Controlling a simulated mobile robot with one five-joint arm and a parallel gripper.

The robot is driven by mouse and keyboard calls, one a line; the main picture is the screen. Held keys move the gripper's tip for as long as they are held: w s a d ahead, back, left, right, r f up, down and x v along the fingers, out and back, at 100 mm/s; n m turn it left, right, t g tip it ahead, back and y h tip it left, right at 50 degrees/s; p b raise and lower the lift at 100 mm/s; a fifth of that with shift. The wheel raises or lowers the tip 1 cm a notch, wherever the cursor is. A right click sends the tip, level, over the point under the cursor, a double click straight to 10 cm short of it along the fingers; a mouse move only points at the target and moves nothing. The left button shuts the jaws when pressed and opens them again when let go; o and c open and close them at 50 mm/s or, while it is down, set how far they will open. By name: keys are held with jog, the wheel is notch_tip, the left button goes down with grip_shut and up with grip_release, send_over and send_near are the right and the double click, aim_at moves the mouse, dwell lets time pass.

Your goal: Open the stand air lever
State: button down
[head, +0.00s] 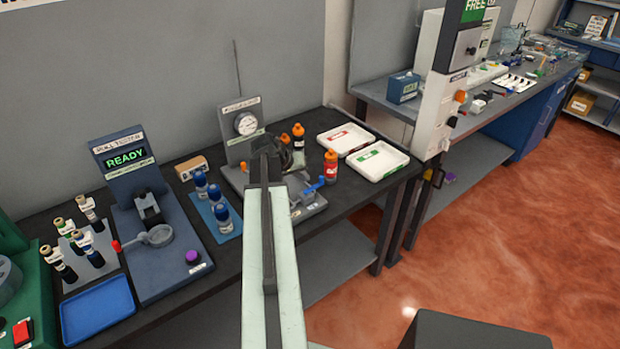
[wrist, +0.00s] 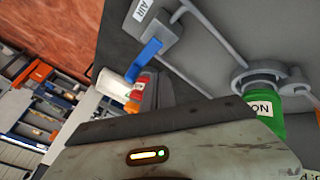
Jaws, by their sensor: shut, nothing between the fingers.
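The stand air lever is a blue handle (head: 314,187) on the right side of the grey gauge stand (head: 240,132) in the head view. In the wrist view the blue lever (wrist: 144,60) joins a grey valve block beside an AIR label (wrist: 143,10). My gripper (head: 268,146) is over the stand, left of and above the lever in the head view. It is shut and empty. In the wrist view its dark finger (wrist: 155,92) lies close to the lever's free end; I cannot tell whether they touch. My arm hides the middle of the stand.
An orange-capped bottle with a red label (head: 331,168) stands behind the lever. A green container (wrist: 266,120) sits in a ring on the stand. Two white trays (head: 377,172) lie to the right. Blue-capped bottles (head: 222,215) stand left of the stand.

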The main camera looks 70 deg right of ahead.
jog(key=w+p+v, duration=0.1)
jog(key=p+v, duration=0.7)
jog(key=v, duration=0.3)
jog(key=shift+w+f, duration=0.25)
jog(key=shift+f, duration=0.1)
jog(key=shift+a, duration=0.1)
